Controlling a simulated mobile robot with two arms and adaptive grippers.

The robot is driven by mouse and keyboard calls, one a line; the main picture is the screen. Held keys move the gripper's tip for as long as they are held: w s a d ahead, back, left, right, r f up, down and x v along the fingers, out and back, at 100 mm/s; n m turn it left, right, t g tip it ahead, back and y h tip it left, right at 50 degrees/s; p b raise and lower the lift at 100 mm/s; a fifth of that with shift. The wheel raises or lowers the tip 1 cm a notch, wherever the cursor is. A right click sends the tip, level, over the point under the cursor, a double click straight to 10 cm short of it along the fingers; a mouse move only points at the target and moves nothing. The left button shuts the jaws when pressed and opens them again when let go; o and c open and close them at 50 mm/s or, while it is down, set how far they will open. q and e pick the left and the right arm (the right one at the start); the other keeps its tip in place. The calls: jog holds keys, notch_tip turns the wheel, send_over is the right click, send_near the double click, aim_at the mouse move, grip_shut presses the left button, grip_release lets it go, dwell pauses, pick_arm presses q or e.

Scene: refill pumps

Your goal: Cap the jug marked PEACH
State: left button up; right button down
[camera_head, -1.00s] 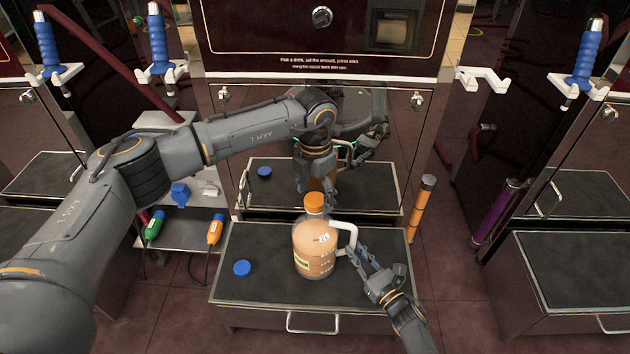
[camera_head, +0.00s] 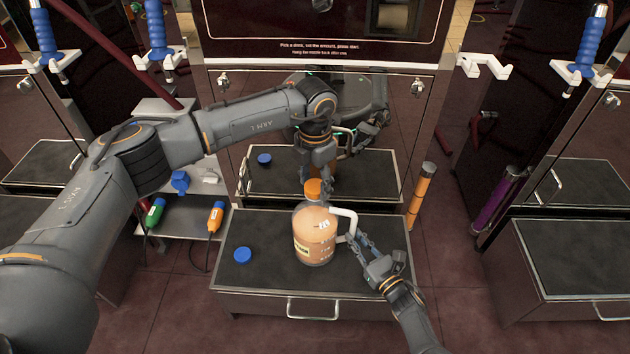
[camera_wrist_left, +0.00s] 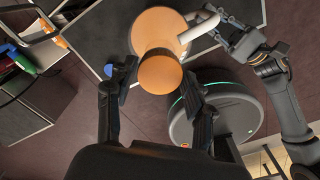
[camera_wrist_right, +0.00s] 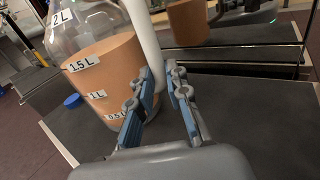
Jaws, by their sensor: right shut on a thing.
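My left gripper (camera_head: 315,176) is just above the cap. In the left wrist view its fingers are spread to either side of the cap (camera_wrist_left: 160,73), with gaps visible. My right gripper (camera_head: 362,247) is shut on the jug's white handle (camera_head: 348,216), which also shows in the right wrist view (camera_wrist_right: 145,50).
A blue cap (camera_head: 242,255) lies on the counter (camera_head: 260,280) left of the jug. A reflective dispenser panel (camera_head: 230,135) stands behind. The counter's front left is clear.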

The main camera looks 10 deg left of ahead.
pick_arm(q)
jog(key=o, duration=0.3)
pick_arm(e)
jog(key=shift+s+f, duration=0.1)
jog(key=shift+f, duration=0.05)
pick_arm(q)
notch_tip(320, 180, up, 12)
dwell(0.4)
pick_arm(e)
jog(key=c, duration=1.2)
grip_release()
